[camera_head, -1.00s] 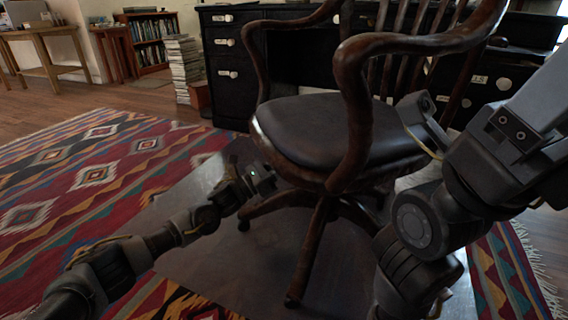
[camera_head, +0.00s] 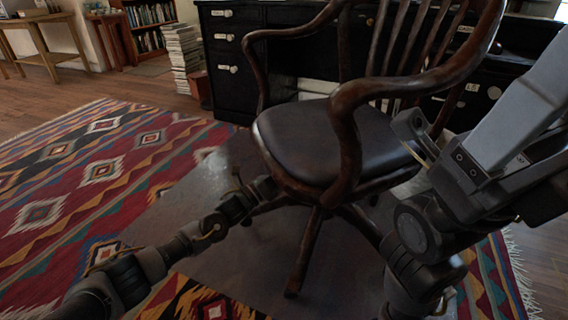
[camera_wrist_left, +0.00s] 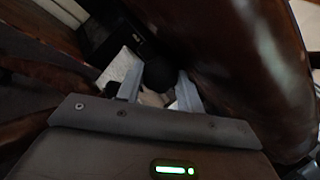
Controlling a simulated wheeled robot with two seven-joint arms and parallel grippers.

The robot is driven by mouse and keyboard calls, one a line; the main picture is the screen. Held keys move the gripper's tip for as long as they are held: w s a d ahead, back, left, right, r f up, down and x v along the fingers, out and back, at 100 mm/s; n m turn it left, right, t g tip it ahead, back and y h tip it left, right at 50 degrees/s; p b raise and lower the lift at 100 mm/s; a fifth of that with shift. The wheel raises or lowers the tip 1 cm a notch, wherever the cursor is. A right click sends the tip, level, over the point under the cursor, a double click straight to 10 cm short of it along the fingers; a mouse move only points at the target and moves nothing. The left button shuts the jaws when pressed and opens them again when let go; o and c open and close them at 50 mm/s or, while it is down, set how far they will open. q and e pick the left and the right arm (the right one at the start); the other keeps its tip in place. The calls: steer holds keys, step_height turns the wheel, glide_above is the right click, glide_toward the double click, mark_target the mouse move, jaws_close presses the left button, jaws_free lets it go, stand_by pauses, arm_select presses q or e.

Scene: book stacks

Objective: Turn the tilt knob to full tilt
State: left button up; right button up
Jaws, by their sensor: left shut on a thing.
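The wooden armchair with a dark seat (camera_head: 345,135) stands in the middle of the head view. Its tilt knob (camera_wrist_left: 160,74) is a dark round shape in the left wrist view, beside the glossy brown wood of the chair. My left gripper (camera_wrist_left: 158,88) has a finger on each side of the knob and is shut on it. In the head view my left arm (camera_head: 215,222) reaches under the seat's left side, and the seat hides the knob and fingertips.
The chair stands on a grey floor mat (camera_head: 185,215) over a patterned rug (camera_head: 75,185). A black desk (camera_head: 225,75) is behind the chair. A stack of books (camera_head: 183,55) is left of the desk. Open floor lies to the left.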

arm_select(q)
steer(key=o, duration=1)
